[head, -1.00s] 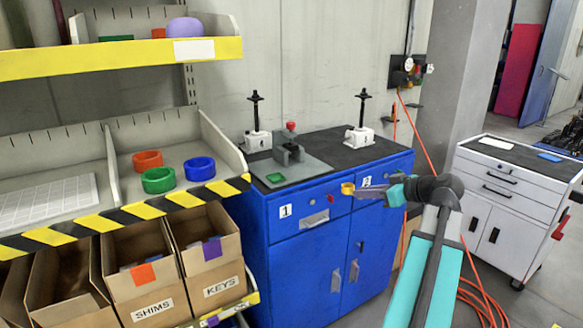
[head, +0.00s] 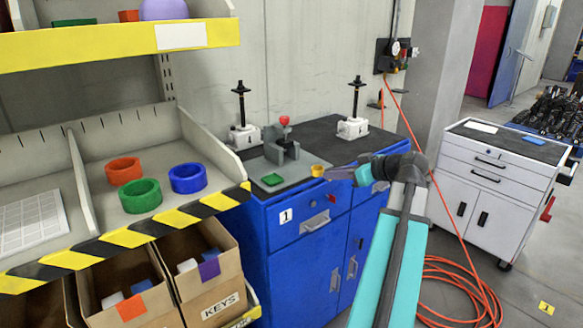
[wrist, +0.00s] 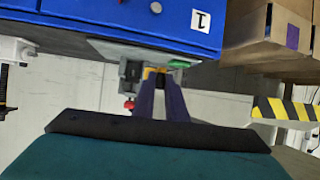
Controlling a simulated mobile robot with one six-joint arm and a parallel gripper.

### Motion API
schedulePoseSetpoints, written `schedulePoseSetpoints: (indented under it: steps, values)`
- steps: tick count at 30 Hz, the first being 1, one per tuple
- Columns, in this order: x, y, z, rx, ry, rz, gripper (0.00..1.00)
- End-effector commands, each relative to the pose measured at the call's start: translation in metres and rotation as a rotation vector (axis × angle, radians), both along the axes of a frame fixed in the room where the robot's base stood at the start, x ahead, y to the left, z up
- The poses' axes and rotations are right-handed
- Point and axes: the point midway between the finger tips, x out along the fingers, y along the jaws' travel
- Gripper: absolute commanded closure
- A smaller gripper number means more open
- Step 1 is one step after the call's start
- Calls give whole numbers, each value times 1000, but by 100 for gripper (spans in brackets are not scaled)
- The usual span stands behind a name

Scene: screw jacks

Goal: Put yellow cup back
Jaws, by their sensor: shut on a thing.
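My gripper (head: 329,172) is shut on the small yellow cup (head: 318,170). In the head view the cup shows at the fingertips, over or just in front of the blue cabinet's front top edge; the exact gap cannot be told. In the wrist view the two dark fingers (wrist: 162,88) reach to the cup (wrist: 150,71), which is mostly hidden behind them. Orange (head: 124,170), green (head: 140,195) and blue (head: 187,178) ring-shaped cups stand in a grey shelf bin at the left.
The blue cabinet (head: 305,260) carries a grey fixture with a red knob (head: 284,148), a green block (head: 272,180) and two screw jacks (head: 243,135) (head: 354,125). A yellow-black striped edge (head: 120,238) fronts the shelf (head: 95,110). A white cart (head: 490,190) stands right.

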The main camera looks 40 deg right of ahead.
Motion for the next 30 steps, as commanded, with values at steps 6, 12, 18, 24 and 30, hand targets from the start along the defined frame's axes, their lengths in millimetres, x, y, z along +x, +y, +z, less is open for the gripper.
schedulePoseSetpoints:
  steps: [6,12,18,24,30]
  values:
    - [1,1,0,0,0,1,100]
    - [2,0,0,0,0,2,100]
    - [18,-5,0,2,0,5,100]
    - [51,-14,-2,1,0,5,100]
    - [84,-24,-5,1,0,5,100]
